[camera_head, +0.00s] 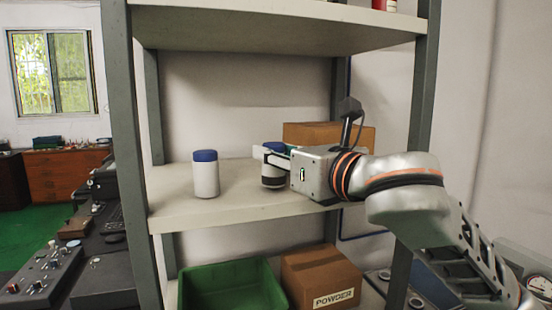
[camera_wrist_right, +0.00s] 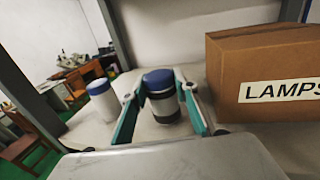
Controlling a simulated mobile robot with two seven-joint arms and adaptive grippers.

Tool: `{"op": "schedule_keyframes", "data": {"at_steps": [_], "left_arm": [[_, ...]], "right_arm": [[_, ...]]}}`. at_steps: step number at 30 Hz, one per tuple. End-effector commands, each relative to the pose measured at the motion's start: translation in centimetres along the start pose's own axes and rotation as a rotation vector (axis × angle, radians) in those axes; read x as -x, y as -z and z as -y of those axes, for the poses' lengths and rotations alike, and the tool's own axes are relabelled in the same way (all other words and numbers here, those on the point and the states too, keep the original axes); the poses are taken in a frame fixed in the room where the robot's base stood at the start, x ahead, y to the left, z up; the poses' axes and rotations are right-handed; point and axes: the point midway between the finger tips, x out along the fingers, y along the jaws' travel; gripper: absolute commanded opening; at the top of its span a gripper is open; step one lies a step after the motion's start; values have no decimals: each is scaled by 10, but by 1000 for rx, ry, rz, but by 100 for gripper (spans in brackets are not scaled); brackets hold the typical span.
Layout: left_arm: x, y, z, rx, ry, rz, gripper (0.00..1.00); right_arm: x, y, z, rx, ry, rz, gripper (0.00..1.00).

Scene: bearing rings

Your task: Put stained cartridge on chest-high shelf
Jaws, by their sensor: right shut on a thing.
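The stained cartridge (camera_head: 273,179) is a white cylinder with a blue cap and a dark band around its side. It also shows upright between the fingers in the right wrist view (camera_wrist_right: 163,103). My right gripper (camera_head: 272,156) reaches in from the right and is shut on it, with one finger on either side (camera_wrist_right: 161,98). The cartridge is over the middle shelf (camera_head: 230,209), at or very near its surface; I cannot tell if it touches. Part of it is hidden by the gripper. My left gripper is not in view.
A clean white, blue-capped cartridge (camera_head: 206,176) stands on the same shelf to the left. A cardboard box marked LAMPS (camera_wrist_right: 268,75) stands right of the held cartridge. Grey posts (camera_head: 128,150) frame the shelf. A green crate (camera_head: 215,292) and a POWDER box (camera_head: 318,275) sit below.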

Motion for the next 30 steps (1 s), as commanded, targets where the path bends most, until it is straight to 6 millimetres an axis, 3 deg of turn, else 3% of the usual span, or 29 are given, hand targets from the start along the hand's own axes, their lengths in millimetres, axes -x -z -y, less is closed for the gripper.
{"op": "schedule_keyframes", "data": {"at_steps": [13,14,15,16,27,30], "left_arm": [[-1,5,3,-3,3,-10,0],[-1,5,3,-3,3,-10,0],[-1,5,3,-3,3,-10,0],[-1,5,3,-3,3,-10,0],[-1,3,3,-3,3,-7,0],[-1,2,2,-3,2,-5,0]], "right_arm": [[0,8,0,1,1,2,6],[0,9,0,1,1,1,32],[0,9,0,1,1,2,42],[0,9,0,1,1,2,46],[0,6,0,0,0,2,46],[8,6,0,2,1,3,46]]}}
